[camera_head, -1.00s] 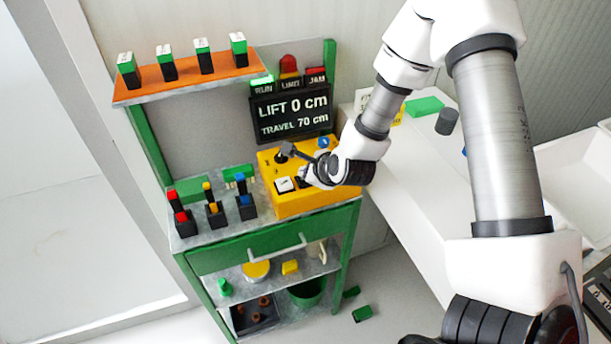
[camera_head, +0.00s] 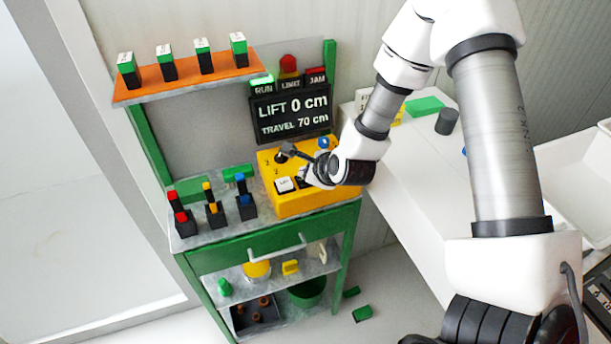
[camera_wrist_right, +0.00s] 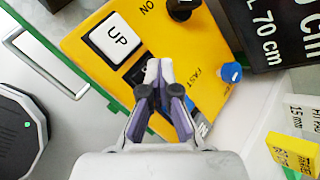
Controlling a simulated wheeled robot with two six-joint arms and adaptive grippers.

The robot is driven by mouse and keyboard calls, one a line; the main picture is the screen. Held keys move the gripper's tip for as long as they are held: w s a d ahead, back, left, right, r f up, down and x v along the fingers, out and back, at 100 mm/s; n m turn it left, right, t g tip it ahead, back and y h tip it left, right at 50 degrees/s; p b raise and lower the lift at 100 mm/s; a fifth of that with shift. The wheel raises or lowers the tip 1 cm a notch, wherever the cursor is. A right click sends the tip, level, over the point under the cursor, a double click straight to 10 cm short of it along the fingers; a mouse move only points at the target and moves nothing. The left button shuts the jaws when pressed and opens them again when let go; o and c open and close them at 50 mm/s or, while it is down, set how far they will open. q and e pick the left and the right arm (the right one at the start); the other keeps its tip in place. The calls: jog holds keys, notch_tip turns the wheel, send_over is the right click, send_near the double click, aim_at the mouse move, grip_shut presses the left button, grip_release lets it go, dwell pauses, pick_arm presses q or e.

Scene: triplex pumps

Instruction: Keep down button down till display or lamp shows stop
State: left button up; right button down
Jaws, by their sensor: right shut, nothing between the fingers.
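The yellow control box (camera_head: 283,207) stands on the green cart's top. Its white UP button (camera_wrist_right: 117,37) shows clear in the right wrist view. Beside it is a dark button (camera_wrist_right: 138,74), mostly hidden by my fingers; its label cannot be read. My right gripper (camera_wrist_right: 158,66) is shut and empty, its fingertips over that dark button; whether they press it I cannot tell. The display (camera_head: 292,112) reads LIFT 0 cm, TRAVEL 70 cm. Above it the green RUN lamp (camera_head: 262,82) looks lit; the LIMIT lamp (camera_head: 289,66) and JAM lamp (camera_head: 315,76) are red. My left gripper is not in view.
A blue knob (camera_wrist_right: 231,72) and a black knob (camera_wrist_right: 182,8) sit on the box near my fingers. Red, yellow and blue-topped switches (camera_head: 213,207) stand left on the cart top. An orange shelf (camera_head: 186,75) is above. A white table (camera_head: 408,180) is at right.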

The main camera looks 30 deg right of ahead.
dwell(0.8)
jog(key=shift+r+p, duration=0.6)
jog(key=shift+r, duration=0.3)
notch_tip(320, 180, up, 5)
jog(key=p, duration=0.3)
dwell(0.4)
